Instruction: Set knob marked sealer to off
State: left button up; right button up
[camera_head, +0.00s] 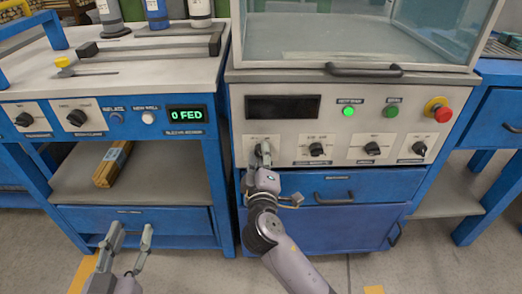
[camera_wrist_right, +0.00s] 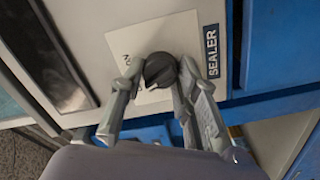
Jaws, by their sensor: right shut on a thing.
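The sealer knob (camera_wrist_right: 160,69) is a round black knob on a white plate, with a blue SEALER label (camera_wrist_right: 211,50) beside it in the right wrist view. My right gripper (camera_wrist_right: 158,76) has a finger on each side of the knob and is shut on it. In the head view my right gripper (camera_head: 261,157) is at the leftmost knob of the right cabinet's panel and covers most of that knob. The knob's pointer and the off mark cannot be made out. My left gripper (camera_head: 129,240) is open and empty, low in front of the left bench.
The panel also has more black knobs (camera_head: 317,150), a dark display (camera_head: 283,107), a green lit button (camera_head: 348,112) and a red stop button (camera_head: 441,111). A drawer (camera_head: 370,186) with a handle lies below. The left bench has knobs and a green "0 FED" display (camera_head: 187,115).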

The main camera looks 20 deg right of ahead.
pick_arm(q)
notch_tip(320, 180, down, 6)
jog(key=s+a+g+y+p, duration=0.1)
jog(key=s+g, duration=0.1)
jog(key=g, duration=0.2)
jog(key=shift+a+f, duration=0.2)
jog(key=shift+a, duration=0.05)
pick_arm(e)
jog(key=shift+n, duration=0.7)
pick_arm(q)
jog(key=shift+s, duration=0.1)
pick_arm(e)
jog(key=o, duration=1.2)
jog(key=shift+c, duration=0.2)
jog(key=v, duration=1.2)
jog(key=shift+f, duration=0.1)
